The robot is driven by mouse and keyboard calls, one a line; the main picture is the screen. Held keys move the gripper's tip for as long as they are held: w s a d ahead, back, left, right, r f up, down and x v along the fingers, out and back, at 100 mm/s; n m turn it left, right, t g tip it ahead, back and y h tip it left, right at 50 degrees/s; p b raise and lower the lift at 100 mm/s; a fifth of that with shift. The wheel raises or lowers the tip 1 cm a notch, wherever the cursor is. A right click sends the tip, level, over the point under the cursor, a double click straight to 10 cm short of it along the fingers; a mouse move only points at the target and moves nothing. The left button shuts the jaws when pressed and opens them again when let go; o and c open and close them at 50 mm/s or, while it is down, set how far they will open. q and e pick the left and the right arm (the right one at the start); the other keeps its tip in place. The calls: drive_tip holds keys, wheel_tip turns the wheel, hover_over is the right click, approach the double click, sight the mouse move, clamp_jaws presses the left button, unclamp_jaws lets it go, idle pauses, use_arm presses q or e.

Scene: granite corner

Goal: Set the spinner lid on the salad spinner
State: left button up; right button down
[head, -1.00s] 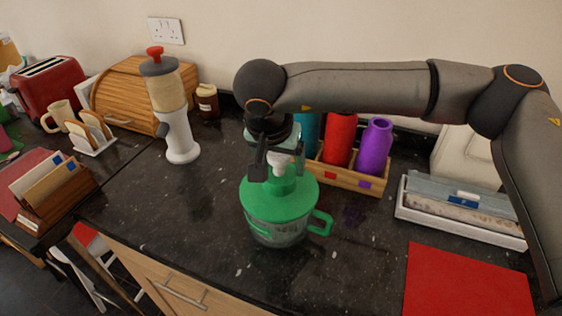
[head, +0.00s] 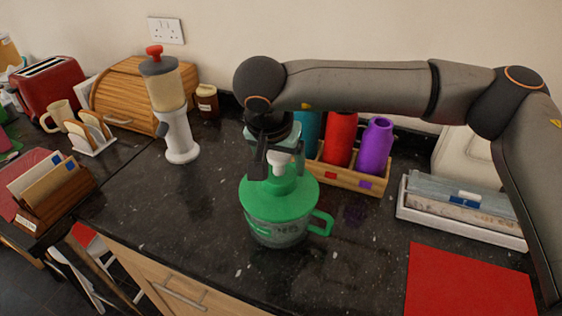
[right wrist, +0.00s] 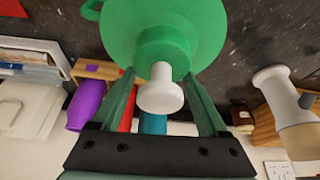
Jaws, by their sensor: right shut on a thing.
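The spinner lid (head: 262,200) is a green disc with a raised green hub and a white knob (right wrist: 160,92). It lies level over the clear salad spinner bowl (head: 272,236), which has a green handle (head: 322,222) on its right. The lid appears to meet the bowl's rim; I cannot tell whether it is fully seated. My right gripper (head: 279,168) points down from above, shut on the lid at its hub and knob. The right wrist view shows a finger on each side of them. The bowl is hidden below the lid in that view. My left gripper is out of view.
A wooden rack (head: 345,175) with teal, red and purple bottles stands close behind the spinner. A white grinder (head: 180,135) is at the left, a white tray (head: 410,213) and red mat (head: 465,285) at the right. The dark counter left of the spinner is clear.

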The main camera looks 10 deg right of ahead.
drive_tip(key=shift+f+b, duration=0.55)
drive_tip(key=shift+f, duration=0.05)
drive_tip(key=shift+c, duration=0.9)
unclamp_jaws()
drive_tip(key=shift+p+v, duration=2.75)
drive_tip(key=shift+v, duration=2.5)
drive_tip(key=shift+s+r, duration=0.15)
drive_tip(key=shift+r, duration=0.15)
